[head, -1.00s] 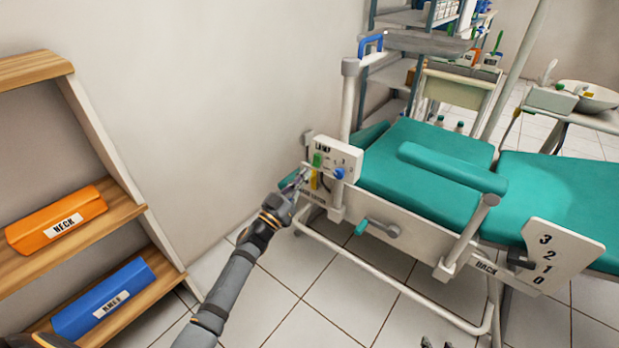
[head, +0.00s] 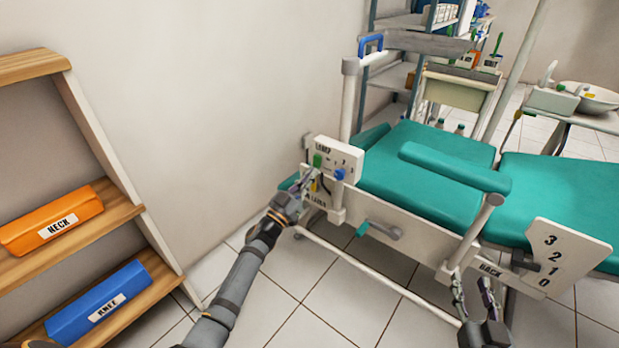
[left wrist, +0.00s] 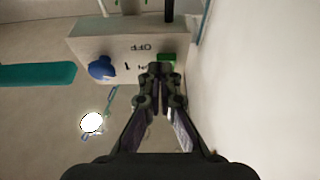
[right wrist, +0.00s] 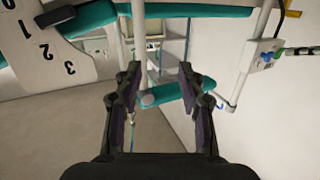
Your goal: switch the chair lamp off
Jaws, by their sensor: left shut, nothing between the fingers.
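The white control box (head: 347,154) marked LAMP is on the chair's near left corner. It carries a green switch (head: 318,160) and a blue knob (head: 340,174). In the left wrist view the box (left wrist: 120,38) appears upside down, with OFF lettering, the blue knob (left wrist: 102,67) and the green switch (left wrist: 167,57). My left gripper (left wrist: 160,72) is shut and empty, its tips right by the green switch; I cannot tell whether they touch. A glowing white disc (left wrist: 92,122) shows below the box. My right gripper (right wrist: 160,72) is open and empty, near the chair's front side.
The teal chair (head: 420,195) fills the right, with a numbered plate (head: 560,262) and a crank handle (head: 380,230). A wooden shelf (head: 150,240) at left holds an orange NECK cushion (head: 50,222) and a blue KNEE cushion (head: 100,300). Tiled floor between is free.

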